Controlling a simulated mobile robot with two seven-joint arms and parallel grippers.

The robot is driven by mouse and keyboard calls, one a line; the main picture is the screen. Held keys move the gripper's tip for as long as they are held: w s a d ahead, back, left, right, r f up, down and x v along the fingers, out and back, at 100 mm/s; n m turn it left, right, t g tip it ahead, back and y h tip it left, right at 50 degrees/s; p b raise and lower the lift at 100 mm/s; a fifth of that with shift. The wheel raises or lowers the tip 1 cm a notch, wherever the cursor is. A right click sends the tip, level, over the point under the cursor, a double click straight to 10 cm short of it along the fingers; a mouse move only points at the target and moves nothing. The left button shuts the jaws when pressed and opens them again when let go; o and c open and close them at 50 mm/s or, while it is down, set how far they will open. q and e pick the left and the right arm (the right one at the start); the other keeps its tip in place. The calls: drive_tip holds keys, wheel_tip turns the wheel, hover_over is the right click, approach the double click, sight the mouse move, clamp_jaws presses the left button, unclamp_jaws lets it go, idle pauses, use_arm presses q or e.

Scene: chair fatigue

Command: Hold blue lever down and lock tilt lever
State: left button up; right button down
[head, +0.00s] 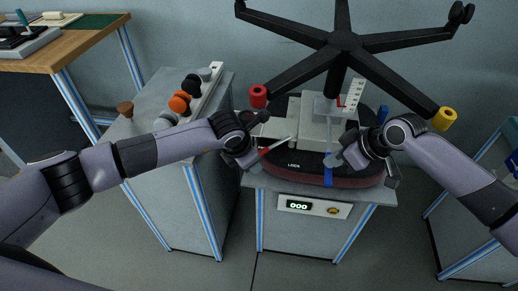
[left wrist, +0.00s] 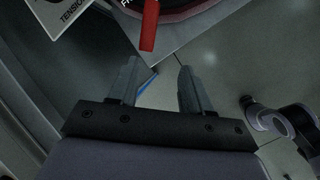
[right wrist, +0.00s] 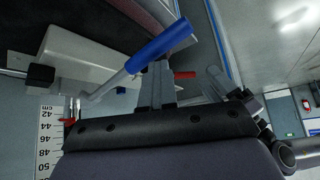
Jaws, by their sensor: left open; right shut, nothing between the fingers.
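An upturned chair seat (head: 310,178) lies on a grey bench, its mechanism facing up. A lever with a red grip (head: 277,145) sticks out on the left, near a "LOCK" label. My left gripper (head: 250,160) is open and empty beside it; the red grip (left wrist: 150,25) lies just beyond the open fingers (left wrist: 158,85) in the left wrist view. The blue lever (right wrist: 160,47) crosses at the fingertips of my right gripper (right wrist: 157,75), which is shut and empty. Whether they touch I cannot tell. In the head view, the right gripper (head: 337,160) is by the blue grip (head: 328,176).
The star base (head: 344,40) rises above the seat. A ruler (head: 354,95) stands by the column. A red roller (head: 258,97) and a yellow one (head: 444,119) flank it. A display (head: 313,207) reads 000. A side cabinet with knobs (head: 180,102) stands left.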

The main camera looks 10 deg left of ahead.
sight(260, 152)
use_arm(q)
drive_tip(key=shift+w+d, duration=0.25)
drive_tip(key=shift+w, duration=0.5)
drive_tip(key=shift+w+d, duration=0.3)
drive_tip(key=shift+w, duration=0.45)
drive_tip(key=shift+w+d, duration=0.25)
drive_tip(key=shift+w, duration=0.5)
drive_tip(key=shift+w+d+f, duration=0.1)
drive_tip(key=shift+w+f, duration=0.1)
drive_tip(key=shift+f, duration=0.35)
clamp_jaws()
